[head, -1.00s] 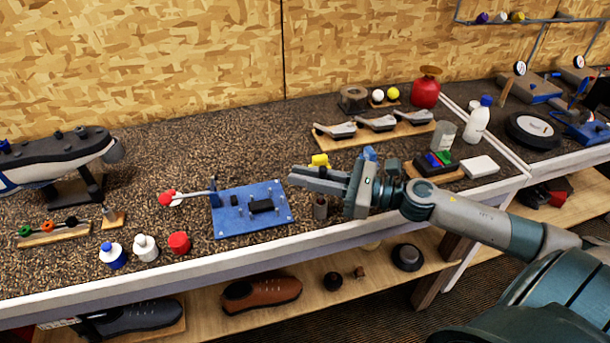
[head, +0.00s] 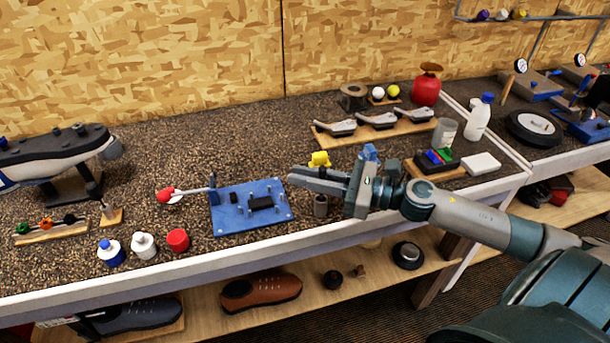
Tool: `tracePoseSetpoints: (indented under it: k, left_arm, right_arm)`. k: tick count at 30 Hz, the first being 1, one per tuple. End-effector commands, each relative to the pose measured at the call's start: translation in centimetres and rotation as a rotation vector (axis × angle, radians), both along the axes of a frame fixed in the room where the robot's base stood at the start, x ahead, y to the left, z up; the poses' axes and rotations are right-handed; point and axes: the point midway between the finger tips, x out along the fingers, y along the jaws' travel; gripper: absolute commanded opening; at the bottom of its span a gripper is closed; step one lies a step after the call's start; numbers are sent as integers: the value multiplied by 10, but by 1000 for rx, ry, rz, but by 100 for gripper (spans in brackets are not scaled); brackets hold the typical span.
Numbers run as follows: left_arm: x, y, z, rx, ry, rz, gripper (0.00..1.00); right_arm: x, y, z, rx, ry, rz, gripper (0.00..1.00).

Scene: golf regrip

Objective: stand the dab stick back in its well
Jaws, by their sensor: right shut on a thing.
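My right gripper (head: 308,182) reaches in from the right over the front of the bench and is shut on the dab stick. The stick's yellow head (head: 319,159) shows just above the fingers and looks roughly upright. Its shaft is hidden behind the fingers. My left gripper is not in view.
A red cap (head: 178,240) and two bottles stand farther left. A wooden rack (head: 385,133) with club heads lies behind. The bench's front edge (head: 300,238) is close.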

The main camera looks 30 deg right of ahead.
Motion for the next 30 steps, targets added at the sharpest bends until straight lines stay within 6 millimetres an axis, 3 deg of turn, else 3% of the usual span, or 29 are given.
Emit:
tracePoseSetpoints:
  k: [18,19,21,30]
  left_arm:
    - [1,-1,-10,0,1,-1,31]
    - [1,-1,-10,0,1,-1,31]
    - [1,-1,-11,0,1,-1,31]
    - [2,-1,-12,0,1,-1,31]
  right_arm:
    - [0,0,-10,-1,-1,-1,0]
    - [0,0,-10,-1,-1,-1,18]
    - [0,0,-11,-1,-1,-1,34]
    - [0,0,-12,-1,-1,0,35]
